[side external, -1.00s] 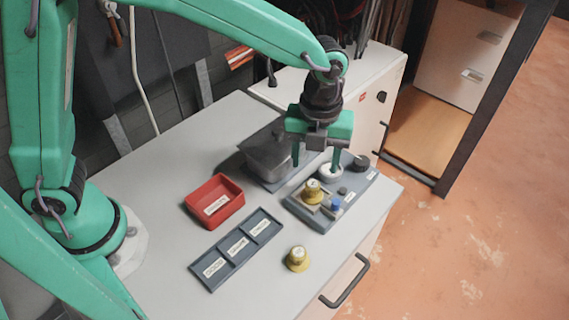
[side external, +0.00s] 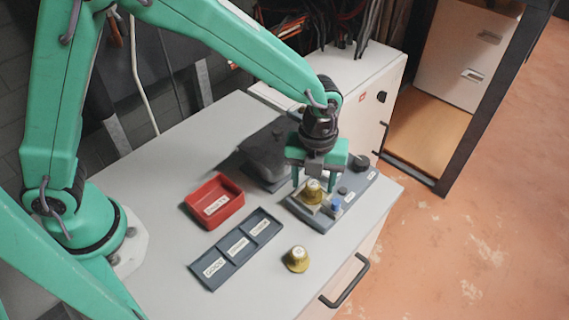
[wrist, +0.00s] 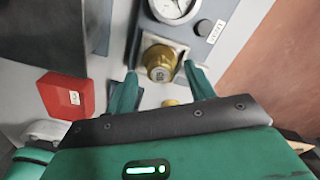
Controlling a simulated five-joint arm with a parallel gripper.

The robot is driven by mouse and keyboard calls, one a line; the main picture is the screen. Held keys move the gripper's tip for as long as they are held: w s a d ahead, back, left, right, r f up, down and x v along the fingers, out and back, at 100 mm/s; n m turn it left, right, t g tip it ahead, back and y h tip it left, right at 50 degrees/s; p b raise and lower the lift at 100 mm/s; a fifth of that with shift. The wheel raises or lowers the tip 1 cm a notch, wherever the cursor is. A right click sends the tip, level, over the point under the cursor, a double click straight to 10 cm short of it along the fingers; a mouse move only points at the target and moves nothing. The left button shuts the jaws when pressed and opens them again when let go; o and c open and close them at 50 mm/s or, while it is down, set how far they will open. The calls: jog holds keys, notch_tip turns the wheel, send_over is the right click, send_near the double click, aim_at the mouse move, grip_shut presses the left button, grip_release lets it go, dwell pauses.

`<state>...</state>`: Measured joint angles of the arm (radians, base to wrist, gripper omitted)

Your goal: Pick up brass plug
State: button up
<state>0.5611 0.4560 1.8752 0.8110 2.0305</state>
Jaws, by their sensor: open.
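A brass plug (side external: 312,191) stands on a pale square plate on the grey panel (side external: 313,221), and it also shows in the wrist view (wrist: 160,62). My gripper (side external: 314,182) is open directly above it, with one finger to each side. In the wrist view my gripper's fingertips (wrist: 159,74) flank the near part of the plug; whether they touch it I cannot tell. A second, similar brass piece (side external: 296,259) sits on the bare table in front, and part of it shows in the wrist view (wrist: 171,103).
A red bin (side external: 213,200) and a labelled three-slot tray (side external: 237,248) are to the left.

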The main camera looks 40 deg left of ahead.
aim_at(314, 184)
jog(key=shift+f, duration=0.55)
jog(key=shift+c, duration=0.2)
grip_shut()
jog(key=shift+r, duration=0.15)
jog(key=shift+r, duration=0.45)
notch_tip(314, 184, up, 3)
jog(key=shift+r, duration=0.1)
jog(key=s+d+r, duration=0.5)
jog(key=s+r, duration=0.1)
jog(key=s, duration=0.4)
jog(key=shift+s+d+r, duration=0.15)
jog(key=shift+s+r, duration=0.05)
jog(key=shift+r, duration=0.15)
